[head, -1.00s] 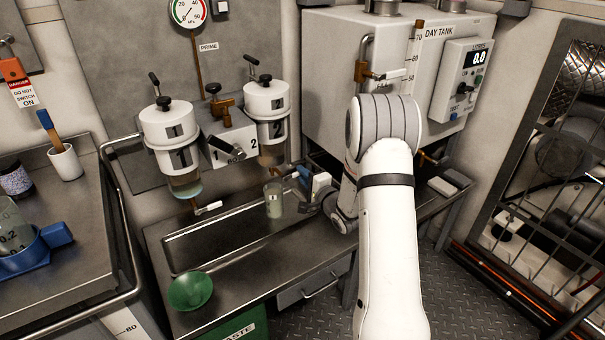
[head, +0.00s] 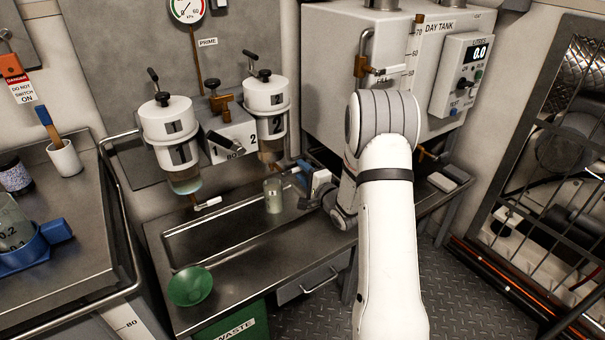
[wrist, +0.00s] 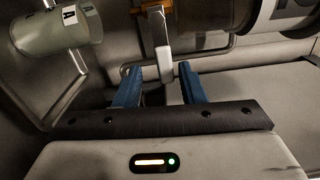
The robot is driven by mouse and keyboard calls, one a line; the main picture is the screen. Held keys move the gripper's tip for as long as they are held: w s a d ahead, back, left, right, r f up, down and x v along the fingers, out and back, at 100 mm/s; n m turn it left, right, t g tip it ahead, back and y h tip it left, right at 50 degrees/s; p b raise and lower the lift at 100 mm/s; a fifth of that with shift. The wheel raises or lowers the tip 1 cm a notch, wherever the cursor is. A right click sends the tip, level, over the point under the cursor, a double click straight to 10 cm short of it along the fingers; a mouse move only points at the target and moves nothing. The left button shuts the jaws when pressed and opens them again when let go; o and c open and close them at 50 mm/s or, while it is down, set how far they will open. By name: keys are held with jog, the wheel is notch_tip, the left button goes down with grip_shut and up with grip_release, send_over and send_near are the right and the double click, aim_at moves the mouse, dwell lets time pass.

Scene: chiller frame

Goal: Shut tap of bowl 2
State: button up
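Bowl 2 (head: 266,98) is the right one of two white-lidded bowls on the wall. Its tap shows in the wrist view as a brass body with a pale flat lever (wrist: 161,45) pointing down toward my gripper. In the head view this tap is hard to make out behind my fingers. My gripper (wrist: 161,85) is open, with two blue fingers apart. The lever's end lies near the gap between the fingertips; I cannot tell whether it is between them. My gripper also shows in the head view (head: 297,172), just right of and below bowl 2.
A glass beaker (head: 273,195) stands in the trough below bowl 2, close to my gripper; it shows at upper left in the wrist view (wrist: 60,32). Bowl 1 (head: 168,125) hangs to the left. The day tank (head: 335,75) is behind my arm. A green funnel (head: 190,287) lies at the bench front.

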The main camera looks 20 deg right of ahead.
jog(key=p+v, duration=0.1)
jog(key=v, duration=0.6)
jog(key=shift+s+d, duration=0.15)
jog(key=shift+s, duration=0.2)
jog(key=s+r+n+g+h+p, duration=0.35)
jog(key=r+p, duration=0.25)
jog(key=r, duration=0.4)
jog(key=s+r+n+g+h+p, duration=0.2)
jog(key=r+n+g+h+p, duration=0.15)
jog(key=r+p, duration=0.4)
jog(key=s+a+r+n+g+p, duration=0.3)
jog(key=s+r, duration=0.5)
jog(key=s, duration=0.5)
jog(key=s+a+r+n+g+y+p, duration=0.1)
jog(key=s+a+r+n+g+p, duration=0.3)
jog(key=s+r, duration=0.5)
jog(key=s+a+n+p, duration=0.1)
jog(key=s+p, duration=0.1)
jog(key=s, duration=0.1)
jog(key=shift+s+r+g, duration=0.25)
jog(key=shift+s+g, duration=0.05)
jog(key=shift+s, duration=0.05)
